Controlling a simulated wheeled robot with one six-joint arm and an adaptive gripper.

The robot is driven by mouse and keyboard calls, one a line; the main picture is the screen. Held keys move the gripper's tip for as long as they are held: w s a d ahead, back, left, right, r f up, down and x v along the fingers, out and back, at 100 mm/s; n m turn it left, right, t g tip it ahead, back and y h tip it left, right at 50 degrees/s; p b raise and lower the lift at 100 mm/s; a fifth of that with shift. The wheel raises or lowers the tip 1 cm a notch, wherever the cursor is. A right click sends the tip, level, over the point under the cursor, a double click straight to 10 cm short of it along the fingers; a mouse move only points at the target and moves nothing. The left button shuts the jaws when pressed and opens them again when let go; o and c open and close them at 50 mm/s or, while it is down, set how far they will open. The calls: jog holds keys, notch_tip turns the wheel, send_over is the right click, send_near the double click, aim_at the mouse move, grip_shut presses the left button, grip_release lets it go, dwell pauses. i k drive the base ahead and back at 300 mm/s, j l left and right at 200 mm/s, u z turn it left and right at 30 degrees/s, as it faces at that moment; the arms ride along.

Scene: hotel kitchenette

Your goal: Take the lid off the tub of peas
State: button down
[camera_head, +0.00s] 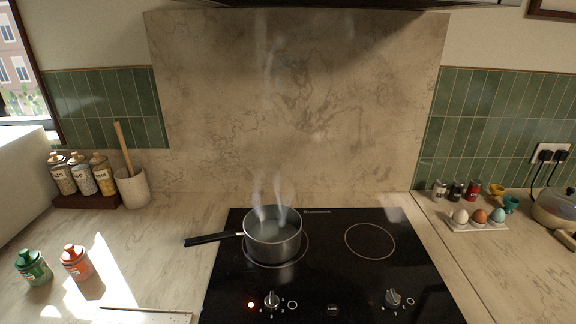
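A small green tub (33,267) with a knobbed lid on top stands upright on the counter at the lower left. Its label is too small to read, so I cannot tell for sure that it holds peas. A similar orange-red tub (77,263) with a knobbed lid stands just to its right, apart from it. Both lids appear seated. My gripper is not in view.
A steaming saucepan (273,239) sits on the left rear ring of the black hob (335,262), handle pointing left. Labelled jars (82,175) and a utensil crock (133,187) stand behind the tubs. An egg tray (478,226) is at right. Counter between crock and tubs is clear.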

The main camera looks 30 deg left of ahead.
aim_at(26, 257)
jog(key=u, duration=2.2)
